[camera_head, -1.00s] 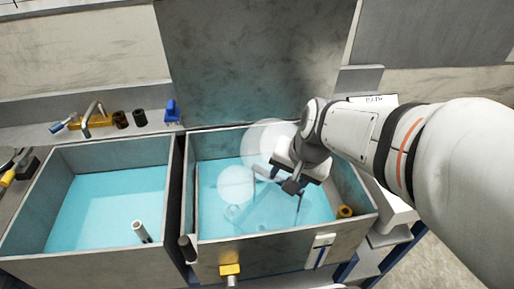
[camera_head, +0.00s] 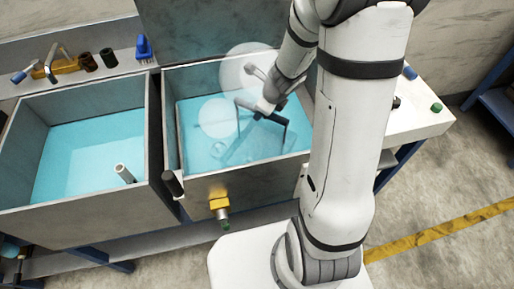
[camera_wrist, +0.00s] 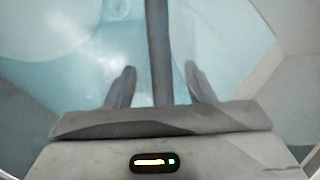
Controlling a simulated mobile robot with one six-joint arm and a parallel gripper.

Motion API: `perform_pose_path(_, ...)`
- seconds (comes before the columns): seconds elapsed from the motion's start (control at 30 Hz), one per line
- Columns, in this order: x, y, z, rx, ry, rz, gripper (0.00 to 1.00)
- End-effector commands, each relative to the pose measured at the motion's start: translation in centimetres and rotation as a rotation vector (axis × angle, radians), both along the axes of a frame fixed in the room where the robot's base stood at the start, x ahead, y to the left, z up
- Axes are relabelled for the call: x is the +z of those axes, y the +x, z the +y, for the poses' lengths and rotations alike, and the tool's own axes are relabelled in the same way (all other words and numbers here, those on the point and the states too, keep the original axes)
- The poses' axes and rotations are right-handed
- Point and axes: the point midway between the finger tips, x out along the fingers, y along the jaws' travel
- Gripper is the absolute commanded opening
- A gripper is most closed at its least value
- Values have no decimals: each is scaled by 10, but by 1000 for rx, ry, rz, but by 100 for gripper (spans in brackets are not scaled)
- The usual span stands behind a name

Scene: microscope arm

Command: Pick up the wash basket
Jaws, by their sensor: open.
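The wash basket stands in the blue liquid of the right basin (camera_head: 172,118). Its dark arched handle (camera_head: 262,113) rises above the liquid, and its body below is faint and blurred. My gripper (camera_head: 263,106) is at the top of this handle. In the wrist view the handle shows as a dark bar (camera_wrist: 158,45) running between my two fingers (camera_wrist: 161,80). The fingers are apart, one on each side of the bar, with a gap to it on both sides. Whether the bar lies deep between them is hard to tell.
Pale translucent round shapes (camera_head: 218,118) show at the right basin. A yellow valve (camera_head: 219,203) juts from the right basin's front. A blue brush (camera_head: 144,48) stands on the back ledge.

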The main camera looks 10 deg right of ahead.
Motion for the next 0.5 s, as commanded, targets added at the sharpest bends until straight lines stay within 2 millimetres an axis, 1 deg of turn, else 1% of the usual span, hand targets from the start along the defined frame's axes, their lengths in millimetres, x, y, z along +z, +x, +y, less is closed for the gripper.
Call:
perform_pose_path(0.03, -13, 4, 1, 0, 1, 2, 49)
perform_pose_path(0.1, -23, 8, 1, 1, 0, 2, 49)
perform_pose_path(0.2, -32, 13, 3, 1, 0, 1, 49)
perform_pose_path(0.5, -32, 15, 4, 2, -1, 0, 49)
